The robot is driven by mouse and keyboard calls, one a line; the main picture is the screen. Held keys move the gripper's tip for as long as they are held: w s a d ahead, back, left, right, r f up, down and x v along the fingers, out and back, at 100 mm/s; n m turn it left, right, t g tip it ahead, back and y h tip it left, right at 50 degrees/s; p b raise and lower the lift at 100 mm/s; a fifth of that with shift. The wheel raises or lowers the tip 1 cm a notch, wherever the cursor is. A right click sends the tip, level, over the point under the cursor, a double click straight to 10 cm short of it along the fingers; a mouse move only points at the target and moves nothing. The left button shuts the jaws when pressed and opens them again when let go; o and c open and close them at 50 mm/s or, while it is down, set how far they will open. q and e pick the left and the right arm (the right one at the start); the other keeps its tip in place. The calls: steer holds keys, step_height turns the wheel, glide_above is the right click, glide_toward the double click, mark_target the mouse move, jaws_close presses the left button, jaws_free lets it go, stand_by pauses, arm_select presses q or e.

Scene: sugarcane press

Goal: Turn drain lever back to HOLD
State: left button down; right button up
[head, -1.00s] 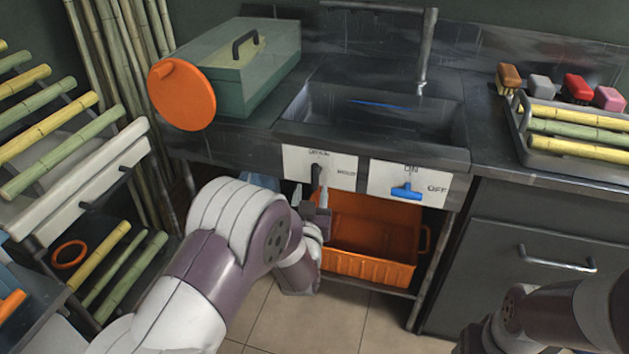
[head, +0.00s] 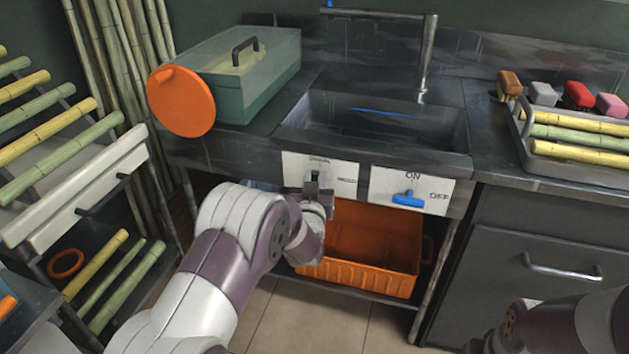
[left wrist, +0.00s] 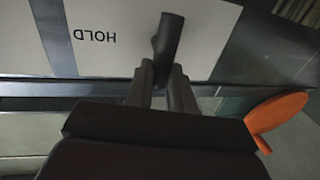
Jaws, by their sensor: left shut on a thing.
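The drain lever (left wrist: 169,38) is a short dark handle on a white panel (head: 348,172) under the sink front. The word HOLD (left wrist: 97,33) shows upside down in the left wrist view, to the left of the lever. In the head view the panel's side label is to the right of the lever. My left gripper (head: 314,188) is at the lever and covers most of it there. In the left wrist view its two fingers (left wrist: 162,75) are shut on the lever's near end. My right gripper is out of view.
A blue tap lever (head: 408,199) on the ON/OFF panel is just right of the drain panel. An orange crate (head: 358,275) stands on the shelf below. A green box (head: 235,75) with an orange disc (head: 181,101) sits left of the sink (head: 375,115).

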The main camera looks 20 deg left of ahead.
arm_select(q)
steer(key=shift+n, duration=0.3)
steer(key=shift+a+n+g, duration=0.3)
steer(key=shift+n, duration=0.7)
steer(key=shift+a+f+n+g+h, duration=0.3)
steer(key=shift+n+h, duration=0.25)
steer(key=shift+n, duration=1.6)
steer(key=shift+a+f+n+g+h, duration=0.15)
steer(key=shift+a+f+n+h, duration=0.4)
steer(key=shift+n, duration=1.65)
steer(key=shift+a+f+n+g+h, duration=0.25)
steer(key=shift+n+h, duration=0.35)
steer(key=shift+n, duration=1.55)
steer(key=c, duration=1)
jaws_free()
